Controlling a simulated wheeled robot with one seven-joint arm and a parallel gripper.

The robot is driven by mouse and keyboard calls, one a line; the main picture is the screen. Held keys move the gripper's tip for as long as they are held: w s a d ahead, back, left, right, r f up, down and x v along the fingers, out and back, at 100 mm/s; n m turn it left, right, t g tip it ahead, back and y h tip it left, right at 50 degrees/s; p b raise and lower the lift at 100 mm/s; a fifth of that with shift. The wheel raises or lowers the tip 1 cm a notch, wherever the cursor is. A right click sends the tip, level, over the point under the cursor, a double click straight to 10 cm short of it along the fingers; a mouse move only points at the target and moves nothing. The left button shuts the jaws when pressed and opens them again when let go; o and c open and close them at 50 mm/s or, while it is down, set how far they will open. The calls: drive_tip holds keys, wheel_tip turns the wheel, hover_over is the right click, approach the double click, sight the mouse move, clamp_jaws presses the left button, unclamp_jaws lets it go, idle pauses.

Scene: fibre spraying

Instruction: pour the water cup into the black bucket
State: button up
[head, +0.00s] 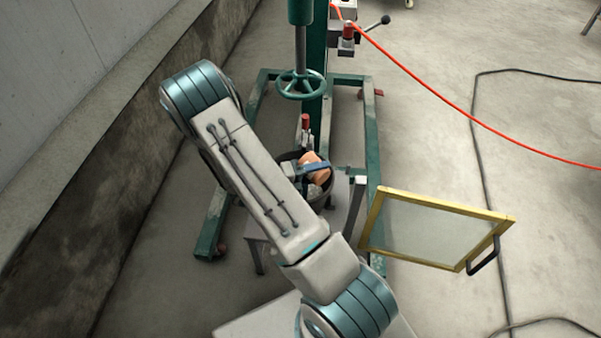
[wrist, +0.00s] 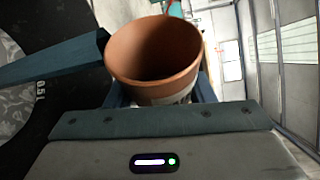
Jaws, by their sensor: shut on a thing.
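A terracotta-coloured cup (head: 313,160) is held in my gripper (head: 312,169) over the black bucket (head: 327,203). In the wrist view the cup (wrist: 155,52) sits between the fingers, with its mouth and bare inner wall showing. The cup looks tilted in the head view; I see no water in it or flowing from it. The bucket fills the left of the wrist view as a dark wall (wrist: 85,105) with a volume mark and a grey mottled patch. My arm hides part of the bucket in the head view.
The bucket stands within a green frame (head: 318,70) with a handwheel (head: 300,84). A yellow-edged clear panel (head: 432,229) juts out at the right. A red hose (head: 460,115) and dark cable (head: 480,150) cross the floor. A concrete ledge (head: 130,175) runs along the left.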

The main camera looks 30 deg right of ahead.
drive_tip(key=shift+s+d+f+m+b, duration=0.1)
drive_tip(key=shift+s+f+m+b, duration=0.15)
drive_tip(key=shift+s+m+b, duration=0.4)
drive_tip(key=shift+s+d+r+m+y+b, duration=0.15)
drive_tip(key=shift+s+m+y+b, duration=0.2)
drive_tip(key=shift+b, duration=0.4)
drive_tip(key=shift+m+t, duration=0.4)
drive_tip(key=shift+f+m+t+y, duration=0.3)
drive_tip(key=shift+f+m+y, duration=0.3)
drive_tip(key=shift+m, duration=0.3)
drive_tip(key=shift+r+m, duration=0.45)
drive_tip(key=shift+m, duration=0.15)
drive_tip(key=shift+f+m+t+y+b, duration=0.35)
drive_tip(key=shift+f+m+t+b, duration=0.15)
drive_tip(key=shift+f+b, duration=0.1)
drive_tip(key=s+m+t, duration=0.1)
drive_tip(key=s+m+t+y+b, duration=0.1)
drive_tip(key=m, duration=0.1)
drive_tip(key=shift+s+d+r+m, duration=0.1)
drive_tip(key=shift+s+d+m, duration=0.2)
drive_tip(key=shift+s+d, duration=0.1)
